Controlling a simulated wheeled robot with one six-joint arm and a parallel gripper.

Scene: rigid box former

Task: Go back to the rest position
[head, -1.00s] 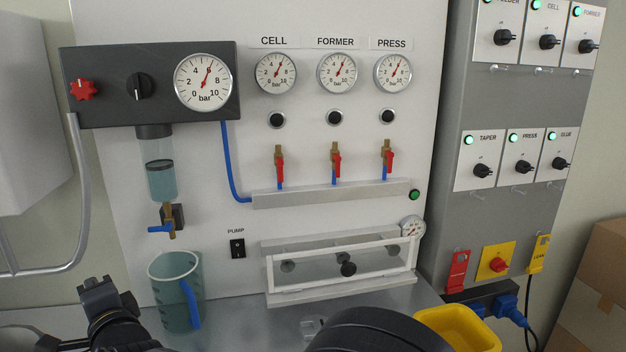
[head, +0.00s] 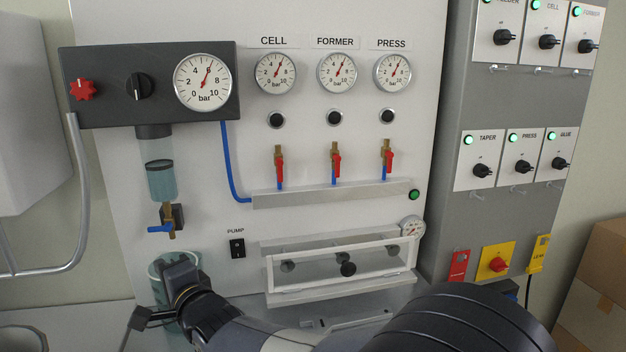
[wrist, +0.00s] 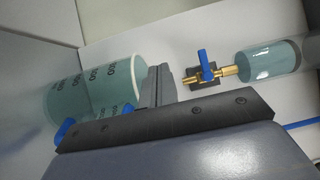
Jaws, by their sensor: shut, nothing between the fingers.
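My gripper (head: 178,278) is dark and stands in front of the clear measuring jug at the lower left of the head view. The fingers show in the wrist view (wrist: 160,88), together and with nothing between them. The jug (head: 158,264) is largely hidden behind the gripper in the head view. In the wrist view the jug (wrist: 95,92) lies just beyond the fingers; I cannot tell whether they touch it. My arm runs from the gripper across the bottom of the head view to the right.
A filter bowl (head: 160,180) with a blue-handled drain valve (head: 162,229) hangs above the jug. A clear-fronted case (head: 340,270) is fixed low on the white panel. Switch plates cover the grey cabinet (head: 455,225) at right. Open space lies before the upper panel.

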